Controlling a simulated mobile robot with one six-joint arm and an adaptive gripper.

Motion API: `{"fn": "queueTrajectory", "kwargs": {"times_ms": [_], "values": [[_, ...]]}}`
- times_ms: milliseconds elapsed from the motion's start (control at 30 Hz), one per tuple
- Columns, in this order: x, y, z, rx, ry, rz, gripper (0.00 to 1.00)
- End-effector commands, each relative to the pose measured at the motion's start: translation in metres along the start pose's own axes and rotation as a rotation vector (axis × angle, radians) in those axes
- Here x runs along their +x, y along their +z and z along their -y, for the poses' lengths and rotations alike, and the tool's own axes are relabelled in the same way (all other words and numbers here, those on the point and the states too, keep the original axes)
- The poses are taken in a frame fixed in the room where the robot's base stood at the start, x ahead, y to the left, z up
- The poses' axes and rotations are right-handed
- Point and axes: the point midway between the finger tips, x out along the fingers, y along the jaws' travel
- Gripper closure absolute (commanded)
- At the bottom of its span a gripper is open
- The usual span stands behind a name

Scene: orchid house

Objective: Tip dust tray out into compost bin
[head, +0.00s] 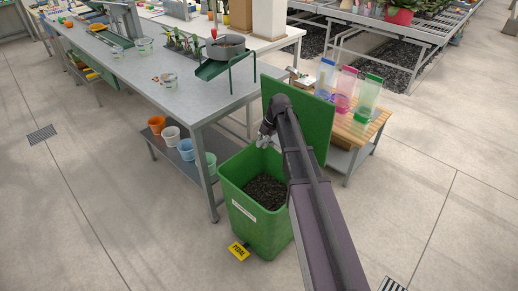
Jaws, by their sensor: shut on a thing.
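The green compost bin (238,207) stands on the floor with dark brown compost (265,191) inside. Its green lid (303,118) stands up open at the back right. My arm reaches forward over the right part of the bin. My gripper (264,139) is above the bin's back rim, in front of the lid's left part. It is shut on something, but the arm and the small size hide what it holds. I cannot make out the dust tray as a separate thing.
A grey metal bench (170,92) stands left of the bin, with a sieve (225,47) over a green chute (212,68). Several pots sit on its lower shelf (178,150). A wooden table (362,127) with coloured clear containers is behind right.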

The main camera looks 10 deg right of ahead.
Motion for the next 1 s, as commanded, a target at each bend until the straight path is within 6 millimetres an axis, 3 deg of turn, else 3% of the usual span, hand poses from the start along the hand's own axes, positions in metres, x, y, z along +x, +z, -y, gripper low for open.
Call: {"fn": "queueTrajectory", "kwargs": {"times_ms": [500, 1000], "values": [[-0.011, -0.003, -0.004, -0.003, -0.223, 0.187, 1.0], [-0.013, -0.003, -0.004, -0.002, -0.249, 0.209, 1.0]]}}
